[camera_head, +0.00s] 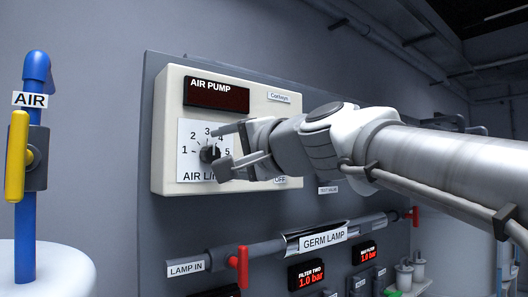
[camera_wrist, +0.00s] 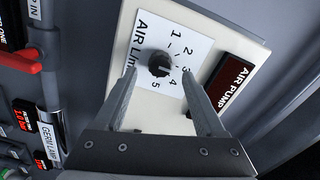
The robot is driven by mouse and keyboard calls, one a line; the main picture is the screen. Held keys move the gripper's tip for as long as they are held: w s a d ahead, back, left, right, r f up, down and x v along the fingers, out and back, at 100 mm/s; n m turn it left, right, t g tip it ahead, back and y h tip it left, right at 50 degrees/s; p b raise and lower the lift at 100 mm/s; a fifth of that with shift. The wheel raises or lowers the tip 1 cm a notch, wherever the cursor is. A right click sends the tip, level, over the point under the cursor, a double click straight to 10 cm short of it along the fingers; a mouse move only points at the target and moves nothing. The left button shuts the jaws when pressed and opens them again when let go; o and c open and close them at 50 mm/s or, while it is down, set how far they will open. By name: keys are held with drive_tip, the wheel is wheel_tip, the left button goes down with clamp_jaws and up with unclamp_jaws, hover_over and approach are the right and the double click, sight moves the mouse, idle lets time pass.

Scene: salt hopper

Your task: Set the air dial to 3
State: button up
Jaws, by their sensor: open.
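The air dial (camera_head: 209,153) is a small black knob on a white scale plate (camera_head: 190,137) numbered 1 to 5, on the cream air pump box (camera_head: 172,120). In the wrist view the dial (camera_wrist: 159,64) sits beyond and between my two fingers; I cannot read which number its pointer faces. My gripper (camera_head: 232,148) is open in front of the dial, its fingers reaching towards it from the right. In the wrist view my gripper (camera_wrist: 162,82) has a wide gap, with nothing held. I cannot tell whether a finger touches the dial.
The air pump display (camera_head: 216,95) is dark. Below is the germ lamp pipe (camera_head: 270,247) with a red handle (camera_head: 243,267). A blue air pipe (camera_head: 27,225) with a yellow handle (camera_head: 17,156) stands at left. Room is free in front of the panel's left side.

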drive_tip(key=b+v, duration=0.1)
drive_tip(key=v, duration=1.3)
drive_tip(key=s+d+f+n+g+h, duration=0.2)
drive_tip(key=s+d+f+g+h, duration=0.1)
drive_tip(key=f, duration=1)
drive_tip(key=s+d+f+n+g+h, duration=0.2)
drive_tip(key=d+f+n+g+h, duration=0.1)
drive_tip(key=f, duration=1.1)
drive_tip(key=s+d+f+n+g+h+p, duration=0.1)
drive_tip(key=d+f, duration=0.5)
drive_tip(key=f, duration=0.8)
drive_tip(key=s+n+g+h, duration=0.1)
drive_tip(key=s+h, duration=0.1)
drive_tip(key=h, duration=0.1)
drive_tip(key=shift+s+n+g+h, duration=0.3)
drive_tip(key=shift+g+h, duration=0.1)
